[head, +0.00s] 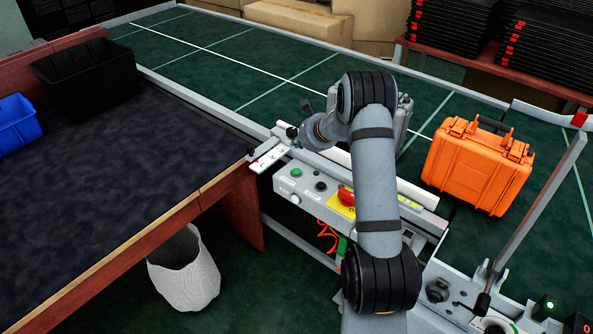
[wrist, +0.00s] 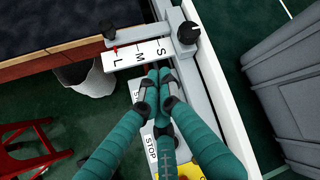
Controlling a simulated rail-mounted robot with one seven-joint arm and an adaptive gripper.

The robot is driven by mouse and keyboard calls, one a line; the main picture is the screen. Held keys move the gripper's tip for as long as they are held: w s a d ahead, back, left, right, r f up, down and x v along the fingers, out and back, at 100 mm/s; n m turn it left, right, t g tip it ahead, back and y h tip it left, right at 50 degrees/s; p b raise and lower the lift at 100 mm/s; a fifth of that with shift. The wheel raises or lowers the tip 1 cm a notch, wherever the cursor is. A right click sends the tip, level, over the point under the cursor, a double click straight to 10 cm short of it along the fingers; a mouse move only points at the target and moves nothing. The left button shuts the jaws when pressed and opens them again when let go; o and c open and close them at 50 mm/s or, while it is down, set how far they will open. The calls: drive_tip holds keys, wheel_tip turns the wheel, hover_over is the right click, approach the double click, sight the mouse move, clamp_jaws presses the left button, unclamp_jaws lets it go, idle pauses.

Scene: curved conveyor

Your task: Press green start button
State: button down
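The green start button (head: 297,172) sits on the light grey control box (head: 310,191) at the conveyor's near edge in the head view. In the wrist view, the box shows part of a label beginning "ST" and a "STOP" label (wrist: 151,148); my fingers cover the green button there. My gripper (wrist: 160,73) has teal fingers with their tips together and nothing visible between them. It is over the box near the S-M-L scale plate (wrist: 136,54). In the head view the arm hides most of the gripper. I cannot tell its height above the box.
A black button (head: 320,185) and a red emergency stop (head: 346,196) on yellow sit right of the green button. An orange case (head: 478,165) and a grey case (wrist: 290,85) stand on the conveyor. A dark-topped table (head: 120,170) is at left, a white bin (head: 185,280) below.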

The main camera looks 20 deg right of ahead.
drive_tip(key=shift+a, duration=0.15)
drive_tip(key=b, duration=0.6)
hover_over(297, 172)
wheel_tip(297, 172, down, 7)
drive_tip(key=shift+f, duration=0.2)
drive_tip(key=shift+f+b, duration=0.7)
drive_tip(key=shift+b, duration=0.4)
drive_tip(key=shift+f, duration=0.15)
idle(0.3)
drive_tip(key=shift+f+b, duration=0.3)
drive_tip(key=shift+b, duration=0.3)
